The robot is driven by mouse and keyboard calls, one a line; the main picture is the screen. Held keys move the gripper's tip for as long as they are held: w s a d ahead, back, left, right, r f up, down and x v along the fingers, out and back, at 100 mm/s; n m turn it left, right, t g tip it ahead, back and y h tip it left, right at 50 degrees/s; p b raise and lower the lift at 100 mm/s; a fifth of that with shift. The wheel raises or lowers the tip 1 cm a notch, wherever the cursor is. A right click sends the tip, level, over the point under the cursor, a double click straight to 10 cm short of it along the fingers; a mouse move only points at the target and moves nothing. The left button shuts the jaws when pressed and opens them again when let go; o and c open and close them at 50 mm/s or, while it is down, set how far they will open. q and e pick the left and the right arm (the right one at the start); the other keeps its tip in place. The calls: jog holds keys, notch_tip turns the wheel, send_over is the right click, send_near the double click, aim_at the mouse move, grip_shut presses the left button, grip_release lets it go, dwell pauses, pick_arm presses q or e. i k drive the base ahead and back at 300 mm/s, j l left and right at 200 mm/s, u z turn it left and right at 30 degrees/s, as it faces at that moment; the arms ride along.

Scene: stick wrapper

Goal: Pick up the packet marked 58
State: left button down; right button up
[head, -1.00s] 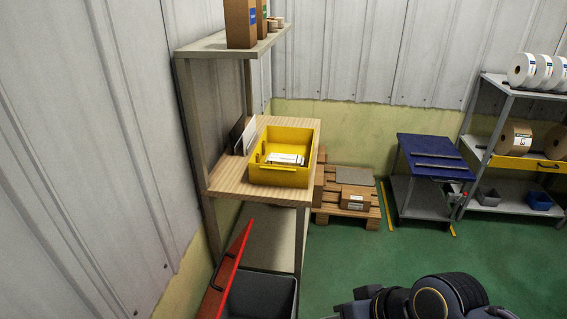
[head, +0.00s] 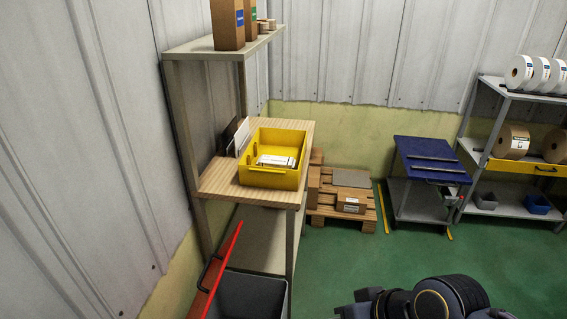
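A yellow bin (head: 268,180) stands on the wooden shelf of a rack at the left in the head view. Several white packets (head: 276,161) lie inside it, one over another. Their markings are too small to read, so I cannot tell which is marked 58. Part of one of my arms shows at the bottom right, well apart from the bin. Neither of my grippers can be made out in this view.
The wooden shelf (head: 218,187) also holds upright white and dark boards (head: 240,137). A grey bin (head: 250,297) and a red bar (head: 222,270) are below. A pallet (head: 325,210) and blue-topped cart (head: 430,160) stand beyond. Green floor is clear in the middle.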

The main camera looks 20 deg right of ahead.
aim_at(274, 161)
jog(key=l+u, duration=0.2)
jog(key=l, duration=0.25)
jog(key=k+l+u, duration=0.15)
jog(key=l, duration=0.3)
jog(key=l+u, duration=0.2)
jog(key=l, duration=0.25)
jog(key=k+l+u, duration=0.15)
jog(key=l, duration=0.25)
jog(key=i+l+u, duration=0.1)
jog(key=l+u, duration=0.35)
jog(key=l, duration=0.35)
jog(key=l+u, duration=0.45)
jog(key=l, duration=0.4)
